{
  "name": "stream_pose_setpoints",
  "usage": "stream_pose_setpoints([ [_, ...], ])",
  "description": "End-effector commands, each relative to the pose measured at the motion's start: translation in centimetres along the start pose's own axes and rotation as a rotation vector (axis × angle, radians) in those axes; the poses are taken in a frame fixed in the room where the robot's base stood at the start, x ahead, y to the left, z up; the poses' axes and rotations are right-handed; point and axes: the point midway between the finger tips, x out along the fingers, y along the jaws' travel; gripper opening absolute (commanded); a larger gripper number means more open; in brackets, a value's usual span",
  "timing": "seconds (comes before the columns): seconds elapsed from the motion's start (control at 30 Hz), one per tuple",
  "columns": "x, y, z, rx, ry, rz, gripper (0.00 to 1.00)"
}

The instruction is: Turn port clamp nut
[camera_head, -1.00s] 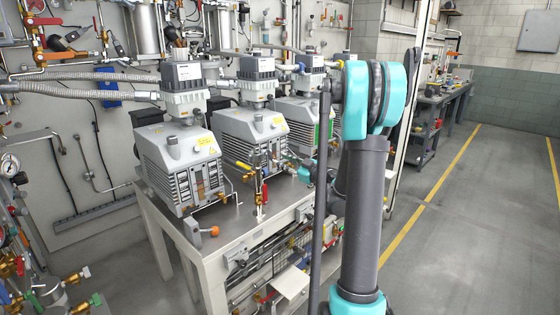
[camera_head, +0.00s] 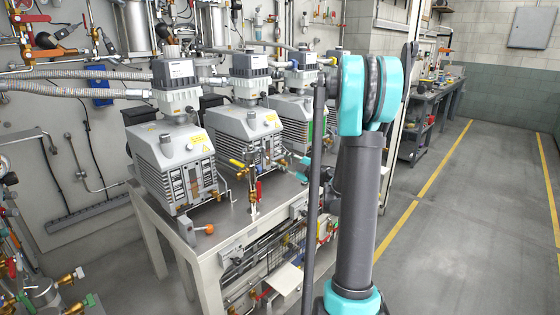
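Each has a grey upright cylinder and a dark-banded head on top. I cannot single out a port clamp nut at this size. My arm rises at right centre and bends over toward the pumps. Its far end, with small teal and dark parts, shows near the middle pump's right side, partly behind the arm. My gripper's fingers cannot be made out there.
A valve assembly with yellow and red handles (camera_head: 254,182) stands upright on the table before the middle pump. An orange knob (camera_head: 208,229) is at the table's front edge. The floor (camera_head: 450,245) at right is clear.

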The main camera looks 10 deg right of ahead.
Motion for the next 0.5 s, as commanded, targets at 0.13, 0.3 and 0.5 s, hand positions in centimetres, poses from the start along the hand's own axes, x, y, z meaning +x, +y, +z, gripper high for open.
stream_pose_setpoints([
  [0.13, 0.13, -0.01, -0.02, -0.338, -0.002, 0.001, 0.31],
  [0.3, 0.26, -0.01, -0.02, -0.733, -0.006, 0.001, 0.31],
  [0.5, 0.42, -0.02, -0.03, -1.196, -0.010, 0.000, 0.31],
])
